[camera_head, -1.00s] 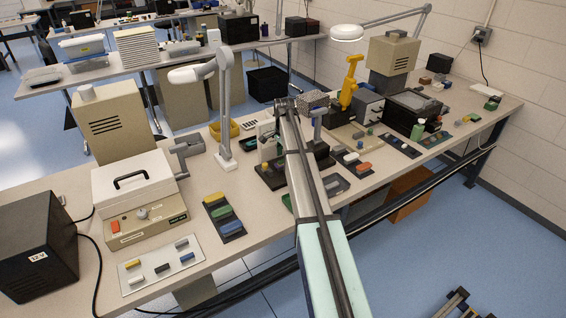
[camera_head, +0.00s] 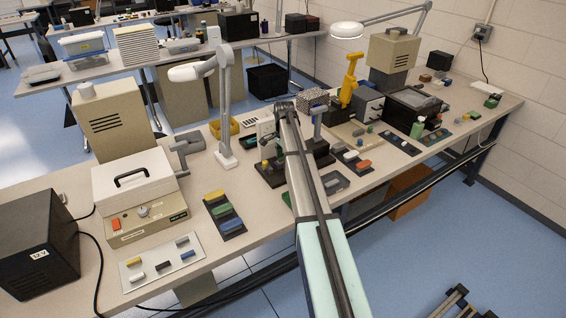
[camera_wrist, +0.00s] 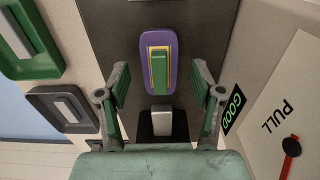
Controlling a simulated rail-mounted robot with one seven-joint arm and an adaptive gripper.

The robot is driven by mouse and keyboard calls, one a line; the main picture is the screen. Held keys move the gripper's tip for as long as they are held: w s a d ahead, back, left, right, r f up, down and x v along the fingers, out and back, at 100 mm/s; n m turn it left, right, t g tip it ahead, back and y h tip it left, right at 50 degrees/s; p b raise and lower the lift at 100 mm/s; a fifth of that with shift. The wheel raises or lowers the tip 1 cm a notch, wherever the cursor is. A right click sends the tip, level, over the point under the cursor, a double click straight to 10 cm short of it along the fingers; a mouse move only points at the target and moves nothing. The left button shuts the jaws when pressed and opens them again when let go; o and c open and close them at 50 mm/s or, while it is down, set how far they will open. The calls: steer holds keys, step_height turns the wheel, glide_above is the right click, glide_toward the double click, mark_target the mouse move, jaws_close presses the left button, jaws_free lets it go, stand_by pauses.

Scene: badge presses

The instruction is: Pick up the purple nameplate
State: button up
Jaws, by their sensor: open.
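In the wrist view the purple nameplate (camera_wrist: 147,60) is a rounded purple plate with a raised yellow and green block on its middle. It lies on a dark grey surface (camera_wrist: 107,28) at the top centre. My gripper (camera_wrist: 160,80) is open, its two green-padded fingers pointing toward the nameplate, one on each side of it in the picture. Nothing is held. I cannot tell how far above the plate the fingertips are. In the head view my arm hides the gripper and the nameplate.
In the wrist view a silver block (camera_wrist: 163,121) stands below the nameplate between the fingers. A green tray (camera_wrist: 28,45) and a dark tray (camera_wrist: 62,108) lie at left. In the head view a lamp (camera_head: 222,110) stands left of my arm.

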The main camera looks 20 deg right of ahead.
jaws_close()
steer(key=shift+r, duration=0.1)
stand_by(0.3)
